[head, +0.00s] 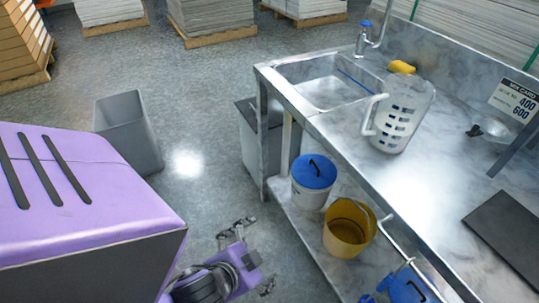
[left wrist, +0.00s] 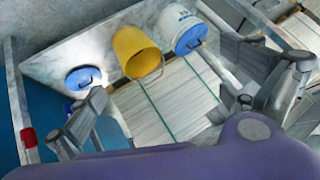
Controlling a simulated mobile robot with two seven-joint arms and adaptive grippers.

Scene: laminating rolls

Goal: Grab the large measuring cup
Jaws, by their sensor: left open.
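The large measuring cup (head: 402,112) is a clear, whitish jug with dark markings and a handle on its left side. It stands upright on the metal worktop (head: 440,165), just right of the sink, in the head view. My left gripper (head: 250,259) is open and empty at the bottom of the head view, low in front of the bench and well apart from the cup. Its spread fingers also show in the left wrist view (left wrist: 168,78). The cup cannot be made out in the left wrist view. My right gripper is not in view.
A white bucket with a blue lid (head: 313,180) and a yellow bucket (head: 349,228) stand on the lower shelf (head: 300,232). A yellow object (head: 402,67) is behind the cup. A grey bin (head: 128,130) stands on open floor.

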